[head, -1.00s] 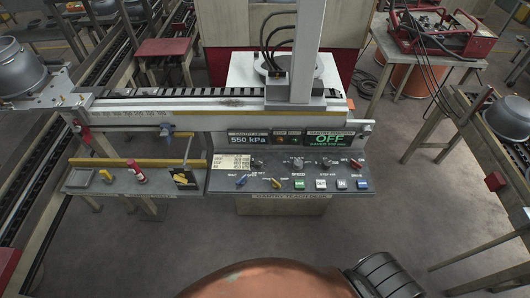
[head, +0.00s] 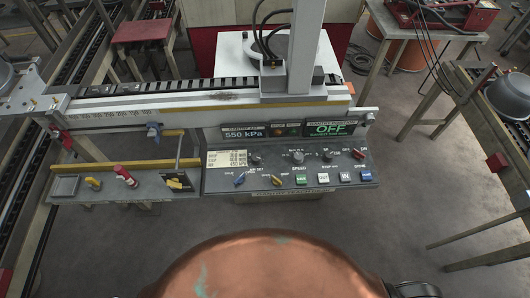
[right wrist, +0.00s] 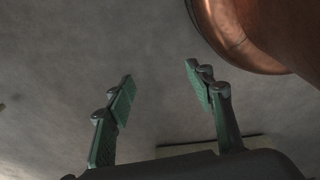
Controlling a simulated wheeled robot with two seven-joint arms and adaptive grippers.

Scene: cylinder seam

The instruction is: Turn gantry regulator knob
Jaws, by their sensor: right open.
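The control console (head: 330,184) stands ahead in the head view, with a row of knobs, switches and lit buttons. A small dark round knob (head: 256,158) sits at its upper left, beside a cream label card (head: 226,159) and below the 550 kPa display (head: 245,134). Its lettering is too small to read surely, so I cannot tell if it is the regulator knob. Two more round knobs, a middle one (head: 297,157) and a right one (head: 328,155), sit farther right. My right gripper (right wrist: 160,80) is open and empty above grey floor, away from the console. My left gripper is out of view.
A display reading OFF (head: 330,128) is at the console's upper right. A grey side shelf (head: 110,188) with small coloured items adjoins on the left. The gantry rail (head: 200,105) runs behind. A side table with a metal pot (head: 508,100) stands right. Floor right of the console is clear.

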